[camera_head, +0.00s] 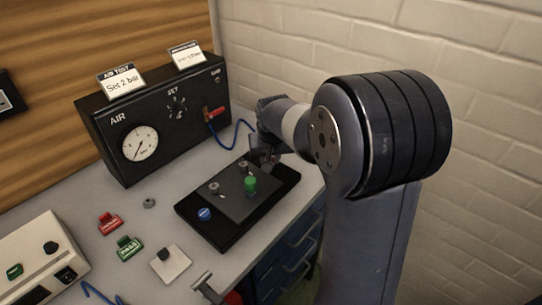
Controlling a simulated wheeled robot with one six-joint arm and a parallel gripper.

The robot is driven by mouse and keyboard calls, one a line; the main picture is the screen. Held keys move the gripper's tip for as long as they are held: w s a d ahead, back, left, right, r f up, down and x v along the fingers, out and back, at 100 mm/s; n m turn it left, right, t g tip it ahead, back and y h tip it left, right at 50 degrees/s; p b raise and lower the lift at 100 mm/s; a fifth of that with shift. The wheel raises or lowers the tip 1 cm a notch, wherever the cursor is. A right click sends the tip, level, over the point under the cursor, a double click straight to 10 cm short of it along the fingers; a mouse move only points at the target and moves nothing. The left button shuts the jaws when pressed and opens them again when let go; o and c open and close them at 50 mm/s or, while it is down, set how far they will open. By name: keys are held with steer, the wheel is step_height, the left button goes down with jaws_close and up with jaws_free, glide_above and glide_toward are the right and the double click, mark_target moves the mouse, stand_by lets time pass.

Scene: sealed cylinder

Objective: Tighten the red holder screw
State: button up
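My arm reaches in from the right, and my gripper (262,158) is low over the far right part of a black base plate (225,238). The gripper is small and dark here, so I cannot tell whether its fingers are open or shut. On the base plate is a dark raised plate (236,208) with a green knob (250,185), small grey metal fittings (214,187) and a blue button (204,214) beside it. I cannot make out a red screw on it; the part under my gripper is hidden.
Behind stands a black AIR box with a gauge (140,143), a red lever (215,113) and a blue hose (238,137). Red (110,223) and green (129,247) tags, a white block (170,263) and a white box (40,262) lie left. A brick wall closes the right.

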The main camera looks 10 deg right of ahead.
steer(key=m, duration=0.2)
steer(key=m+h+b, duration=0.1)
steer(key=m, duration=0.1)
steer(key=m+h+b, duration=0.1)
steer(key=m, duration=0.1)
steer(key=shift+w+a+r+g, duration=0.15)
steer(key=shift+w+a+g, duration=0.15)
steer(key=shift+a+g, duration=0.1)
steer(key=m, duration=0.3)
steer(key=m+g+h, duration=0.1)
steer(key=m, duration=0.2)
steer(key=shift+w+r+g+h+b, duration=0.15)
steer(key=shift+g+h+b, duration=0.15)
steer(key=o, duration=1)
steer(key=v, duration=1)
steer(key=shift+a+r, duration=0.25)
